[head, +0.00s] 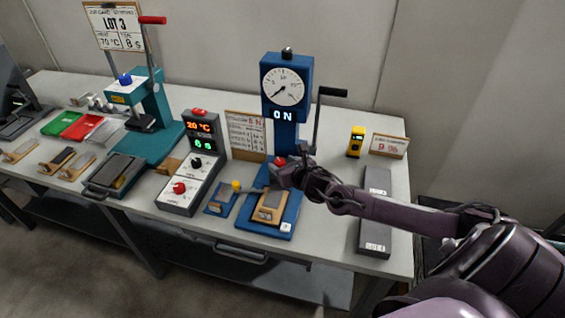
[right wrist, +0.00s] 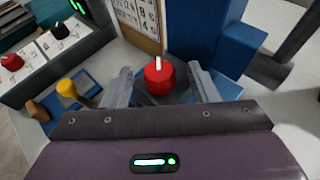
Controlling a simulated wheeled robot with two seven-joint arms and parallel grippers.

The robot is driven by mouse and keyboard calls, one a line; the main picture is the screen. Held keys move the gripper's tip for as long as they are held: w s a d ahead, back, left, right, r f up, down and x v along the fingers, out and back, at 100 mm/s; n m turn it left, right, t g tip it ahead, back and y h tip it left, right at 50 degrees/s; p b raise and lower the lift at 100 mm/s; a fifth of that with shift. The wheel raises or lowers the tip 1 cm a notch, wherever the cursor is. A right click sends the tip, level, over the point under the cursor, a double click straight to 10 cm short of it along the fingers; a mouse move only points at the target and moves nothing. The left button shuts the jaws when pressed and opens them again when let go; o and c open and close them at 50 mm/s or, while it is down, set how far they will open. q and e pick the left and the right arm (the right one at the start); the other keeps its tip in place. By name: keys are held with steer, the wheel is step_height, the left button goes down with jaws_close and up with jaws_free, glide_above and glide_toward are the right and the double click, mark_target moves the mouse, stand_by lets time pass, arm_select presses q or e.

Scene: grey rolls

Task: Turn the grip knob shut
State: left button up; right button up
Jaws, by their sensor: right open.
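The red grip knob (head: 279,161) sits low on the blue tester stand (head: 286,137), above its base. In the right wrist view the red knob (right wrist: 158,78) carries a white pointer bar that points away from the gripper. My right gripper (head: 288,174) is at the knob; its two fingers (right wrist: 161,92) stand open on either side, with visible gaps to the knob. The tester's dial (head: 284,86) has its needle toward the lower left, and the display (head: 284,115) below reads 0 N. My left gripper is not in view.
A control box (head: 189,175) with red and black knobs stands left of the tester. A small blue block with a yellow knob (head: 236,185) is between them. A lever (head: 318,120) rises right of the tester.

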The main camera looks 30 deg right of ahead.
steer(key=shift+w+f, duration=0.15)
steer(key=shift+w, duration=0.2)
steer(key=shift+c, duration=0.2)
steer(key=c, duration=0.9)
steer(key=shift+c, duration=0.2)
